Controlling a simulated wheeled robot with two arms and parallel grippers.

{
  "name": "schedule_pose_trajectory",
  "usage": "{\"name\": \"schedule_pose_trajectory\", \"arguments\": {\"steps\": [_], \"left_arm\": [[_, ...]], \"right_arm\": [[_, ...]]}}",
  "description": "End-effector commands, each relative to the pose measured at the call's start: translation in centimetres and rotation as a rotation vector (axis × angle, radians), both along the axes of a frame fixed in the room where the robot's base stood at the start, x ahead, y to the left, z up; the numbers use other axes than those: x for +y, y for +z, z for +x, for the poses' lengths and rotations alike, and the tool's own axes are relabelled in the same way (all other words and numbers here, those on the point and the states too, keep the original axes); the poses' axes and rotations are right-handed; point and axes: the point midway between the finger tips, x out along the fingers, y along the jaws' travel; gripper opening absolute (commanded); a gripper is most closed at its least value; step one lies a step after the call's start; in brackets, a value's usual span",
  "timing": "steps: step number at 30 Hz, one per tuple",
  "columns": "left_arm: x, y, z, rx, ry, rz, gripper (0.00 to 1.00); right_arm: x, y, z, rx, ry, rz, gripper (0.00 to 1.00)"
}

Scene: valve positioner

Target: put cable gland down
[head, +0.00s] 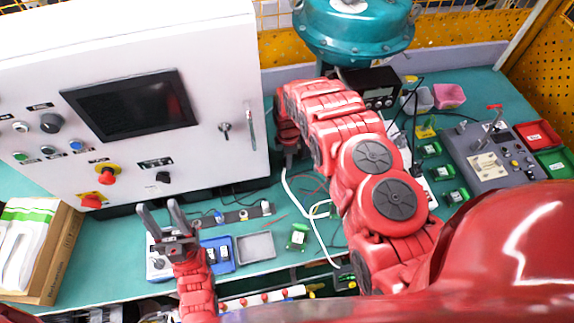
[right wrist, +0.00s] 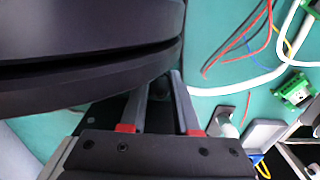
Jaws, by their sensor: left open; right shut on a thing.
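My right gripper (right wrist: 163,84) is shut on a small dark piece (right wrist: 162,90) between its fingers, which I take to be the cable gland. Its shape is hard to make out against the dark surroundings. In the head view my right gripper (head: 290,160) points down beside the white cabinet's right edge, partly covered by my own arm; the gland cannot be made out there. My left gripper (head: 167,218) is open and empty, fingers pointing up in front of the cabinet, over the bench's near left part.
The white cabinet (head: 225,70) stands at the left. A grey tray (head: 256,247), a blue bin (head: 219,256) and a green terminal block (head: 298,237) sit on the green bench. Loose wires and a white cable (head: 292,195) lie near my right gripper. A teal actuator (head: 352,38) stands behind.

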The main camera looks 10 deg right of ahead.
Motion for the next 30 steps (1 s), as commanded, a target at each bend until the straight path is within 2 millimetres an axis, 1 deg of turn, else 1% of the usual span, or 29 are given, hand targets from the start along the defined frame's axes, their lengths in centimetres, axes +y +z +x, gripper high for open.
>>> {"name": "schedule_pose_trajectory", "arguments": {"steps": [1, 3, 5, 12, 16, 17, 21, 22, 30], "left_arm": [[0.0, -0.7, 0.0, 0.0, 0.0, 0.0, 0.5], [0.0, -1.4, 0.0, 0.0, 0.0, 0.0, 0.5], [0.0, -1.7, 0.0, 0.0, 0.0, 0.0, 0.5], [0.0, -1.5, 0.0, 0.0, 0.0, 0.0, 0.5], [0.0, -1.8, 0.0, 0.0, 0.0, 0.0, 0.5], [0.0, -1.8, 0.0, 0.0, 0.0, 0.0, 0.5], [0.0, -1.7, 0.0, 0.0, 0.0, 0.0, 0.5], [0.0, -1.7, 0.0, 0.0, 0.0, 0.0, 0.5], [0.0, -1.5, 0.0, 0.0, 0.0, 0.0, 0.5]], "right_arm": [[0.0, -1.2, -0.1, 0.001, 0.001, 0.0, 0.0], [0.1, -2.6, -0.2, 0.003, 0.002, 0.0, 0.0], [0.1, -3.3, -0.2, 0.002, 0.002, 0.0, 0.0], [0.0, -3.1, 0.0, 0.0, 0.001, 0.0, 0.0], [0.0, -3.6, -0.1, 0.0, 0.001, 0.0, 0.0], [0.0, -3.5, -0.1, 0.0, 0.001, 0.0, 0.32], [0.0, -3.5, -0.1, 0.001, 0.001, 0.0, 0.57], [0.0, -3.5, -0.1, 0.001, 0.001, 0.0, 0.6], [0.0, -3.2, -0.1, 0.002, 0.001, 0.0, 0.6]]}}
